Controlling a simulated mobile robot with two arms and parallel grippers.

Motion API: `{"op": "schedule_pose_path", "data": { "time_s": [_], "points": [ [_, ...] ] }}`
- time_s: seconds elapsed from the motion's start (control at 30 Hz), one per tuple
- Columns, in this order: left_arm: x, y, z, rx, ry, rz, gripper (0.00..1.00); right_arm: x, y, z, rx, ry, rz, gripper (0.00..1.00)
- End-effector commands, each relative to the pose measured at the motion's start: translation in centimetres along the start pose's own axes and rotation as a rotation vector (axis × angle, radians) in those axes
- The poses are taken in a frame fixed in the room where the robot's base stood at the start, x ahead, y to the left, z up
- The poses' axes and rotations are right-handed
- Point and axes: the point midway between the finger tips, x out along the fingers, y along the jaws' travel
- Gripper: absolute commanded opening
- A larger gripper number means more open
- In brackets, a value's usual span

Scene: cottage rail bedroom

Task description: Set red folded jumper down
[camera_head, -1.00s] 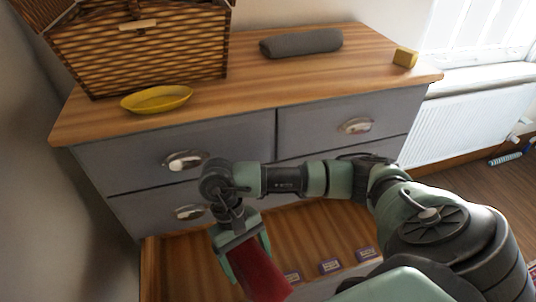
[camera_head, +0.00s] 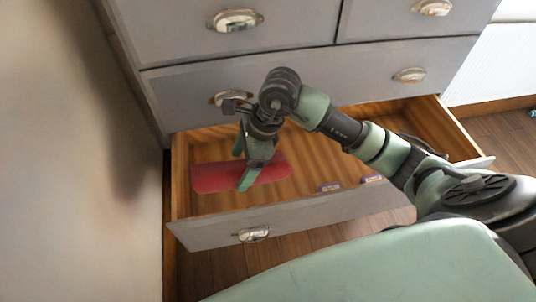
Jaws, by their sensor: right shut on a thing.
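Whether the jumper touches the drawer floor is hard to tell. My left gripper is not in view.
Small purple boxes (camera_head: 328,187) lie in the drawer to the right of the jumper, partly hidden by its front panel. Closed grey drawers (camera_head: 300,72) with metal handles rise behind. A plain wall (camera_head: 70,150) stands close on the left.

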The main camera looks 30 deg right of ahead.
Motion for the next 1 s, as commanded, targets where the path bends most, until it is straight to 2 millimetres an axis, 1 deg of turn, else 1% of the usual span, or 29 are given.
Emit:
{"op": "schedule_pose_path", "data": {
  "time_s": [0.07, 0.17, 0.4, 0.5, 0.6, 0.83, 1.0],
  "points": [
    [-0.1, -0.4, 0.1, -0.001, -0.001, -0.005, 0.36, 1.1, 0.1, -0.5, 0.004, 0.000, 0.007, 0.35],
    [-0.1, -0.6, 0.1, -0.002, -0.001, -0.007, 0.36, 3.4, 0.3, -1.4, 0.005, 0.002, 0.010, 0.35],
    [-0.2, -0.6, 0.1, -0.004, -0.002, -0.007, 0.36, 9.4, 0.3, -3.9, 0.003, 0.000, 0.009, 0.35],
    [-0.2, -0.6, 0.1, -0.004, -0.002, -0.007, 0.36, 11.6, 0.3, -4.8, 0.002, 0.001, 0.008, 0.35],
    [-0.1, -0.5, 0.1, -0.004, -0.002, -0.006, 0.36, 13.2, 0.2, -5.5, 0.001, 0.002, 0.006, 0.35],
    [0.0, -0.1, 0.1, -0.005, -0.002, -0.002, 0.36, 15.1, 0.1, -6.3, -0.001, 0.001, 0.004, 0.35],
    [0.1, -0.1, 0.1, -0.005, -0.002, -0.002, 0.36, 17.5, 0.2, -7.3, 0.000, 0.001, 0.005, 0.35]
  ]
}}
